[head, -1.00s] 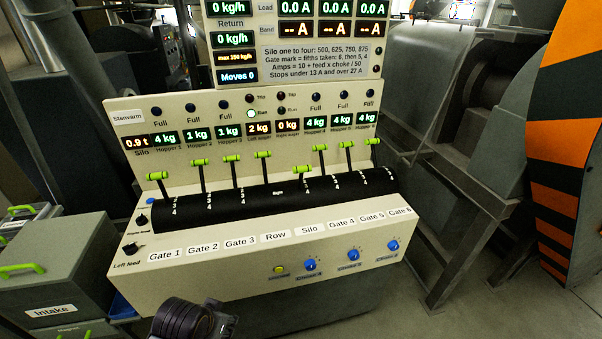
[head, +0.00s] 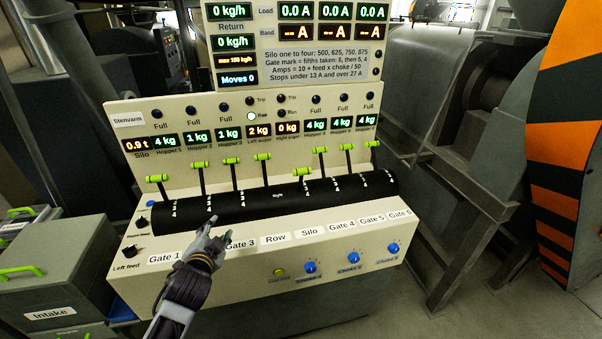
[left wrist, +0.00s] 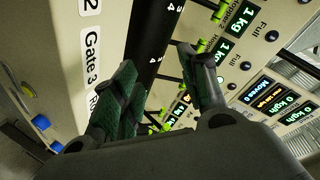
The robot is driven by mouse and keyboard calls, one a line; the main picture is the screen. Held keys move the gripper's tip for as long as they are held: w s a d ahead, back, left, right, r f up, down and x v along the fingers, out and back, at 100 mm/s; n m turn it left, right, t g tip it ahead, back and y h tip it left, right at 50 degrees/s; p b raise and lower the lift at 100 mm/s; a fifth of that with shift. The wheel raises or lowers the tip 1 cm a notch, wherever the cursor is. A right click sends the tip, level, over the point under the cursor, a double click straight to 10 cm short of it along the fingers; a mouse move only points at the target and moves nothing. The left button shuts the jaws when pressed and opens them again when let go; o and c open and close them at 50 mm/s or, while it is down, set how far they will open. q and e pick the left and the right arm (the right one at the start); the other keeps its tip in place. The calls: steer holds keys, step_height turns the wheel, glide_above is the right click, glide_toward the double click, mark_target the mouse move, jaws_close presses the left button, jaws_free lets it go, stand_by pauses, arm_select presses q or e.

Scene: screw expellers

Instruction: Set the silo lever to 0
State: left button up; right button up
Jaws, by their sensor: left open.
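The silo lever (head: 302,171) has a lime-green handle and stands fifth from the left in the head view, in line with the Silo label (head: 309,231). Its handle sits lower than its neighbours', and the mark it stands at is too small to read. My left gripper (head: 222,227) is open and empty. It is at the front of the black drum (head: 270,199), over the Gate 2 and Gate 3 labels, left of the silo lever and apart from it. The left wrist view shows its two spread fingers (left wrist: 157,62); which levers lie beyond them is unclear. My right gripper is out of view.
Other green-handled levers flank the silo lever closely, including the row lever (head: 263,156) and gate 4 lever (head: 320,150). Blue knobs (head: 310,267) sit on the front panel. A grey Intake bin (head: 52,285) stands at left. Space before the panel is clear.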

arm_select(q)
steer(key=w+d+r+m+t+h, duration=0.2)
steer(key=w+r+m+t+h, duration=0.25)
steer(key=r+m, duration=0.35)
steer(key=w+d+r+m+t+h, duration=0.3)
steer(key=r+m+h, duration=0.2)
steer(key=r+m, duration=0.35)
steer(key=shift+s+d+m+g+h, duration=0.65)
steer(key=shift+m+g+h, duration=1.5)
steer(key=shift+m, duration=1.95)
steer(key=shift+s+d+m+g+h, duration=0.4)
steer(key=shift+d+m+g+h, duration=0.65)
steer(key=shift+m+g, duration=2.55)
steer(key=shift+s+d+m+g+h, duration=0.6)
steer(key=shift+m+g+h, duration=1.35)
steer(key=shift+m, duration=2.6)
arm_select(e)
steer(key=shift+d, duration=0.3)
arm_select(q)
steer(key=shift+f+g, duration=0.2)
steer(key=shift+g, duration=0.15)
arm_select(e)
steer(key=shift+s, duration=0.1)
arm_select(q)
steer(key=shift+r, duration=0.1)
